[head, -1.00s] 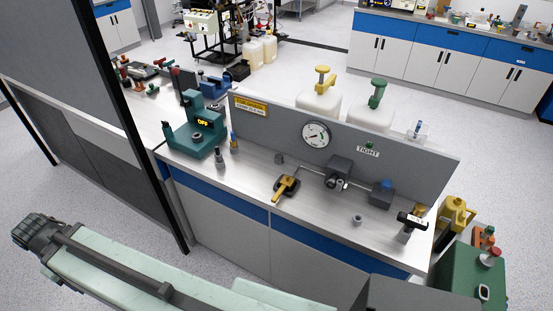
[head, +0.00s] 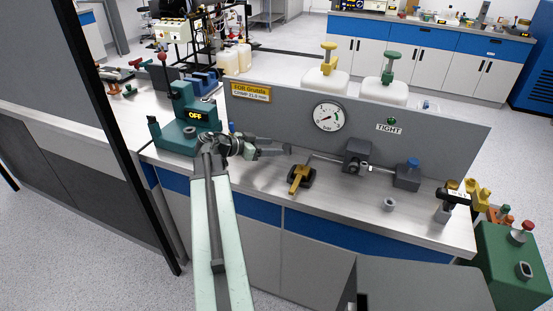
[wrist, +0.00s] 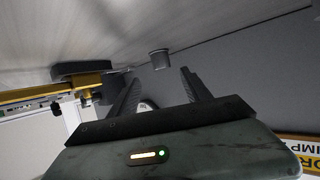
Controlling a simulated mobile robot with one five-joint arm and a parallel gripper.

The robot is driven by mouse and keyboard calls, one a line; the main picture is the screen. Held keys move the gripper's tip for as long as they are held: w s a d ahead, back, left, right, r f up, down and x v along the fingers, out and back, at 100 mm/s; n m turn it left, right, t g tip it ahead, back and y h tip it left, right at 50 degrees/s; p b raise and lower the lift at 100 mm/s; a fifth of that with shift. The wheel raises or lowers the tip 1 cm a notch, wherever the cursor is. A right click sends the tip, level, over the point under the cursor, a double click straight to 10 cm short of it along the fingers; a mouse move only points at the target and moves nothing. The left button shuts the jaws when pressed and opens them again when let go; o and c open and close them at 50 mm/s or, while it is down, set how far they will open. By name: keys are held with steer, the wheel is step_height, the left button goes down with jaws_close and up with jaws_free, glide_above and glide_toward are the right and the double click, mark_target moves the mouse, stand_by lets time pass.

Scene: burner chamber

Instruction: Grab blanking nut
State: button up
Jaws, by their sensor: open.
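My gripper (head: 274,149) is stretched out low over the bench, in front of the grey panel. In the wrist view its two fingers stand apart with nothing between them (wrist: 160,80). A small grey cylindrical piece (wrist: 159,58), which looks like a blanking nut, is on the bench just beyond the fingertips, between their lines. It is apart from the fingers. In the head view my gripper largely covers that spot. Another small grey ring-like piece (head: 389,204) stands near the front of the bench, right of the yellow-handled tool; I cannot tell if it is a nut too.
The yellow-handled tool (head: 300,178) lies close right of my gripper. A gauge (head: 328,116) is on the panel (head: 270,118), with a valve block (head: 357,157) and blue-topped block (head: 407,175) below. The teal press (head: 188,125) stands left. The bench's front strip is mostly clear.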

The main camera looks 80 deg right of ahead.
mark_target(284, 147)
steer(key=shift+f+b+x, duration=0.2)
steer(key=shift+b+x, duration=1.4)
steer(key=shift+x, duration=2.25)
steer(key=shift+w, duration=0.2)
jaws_close()
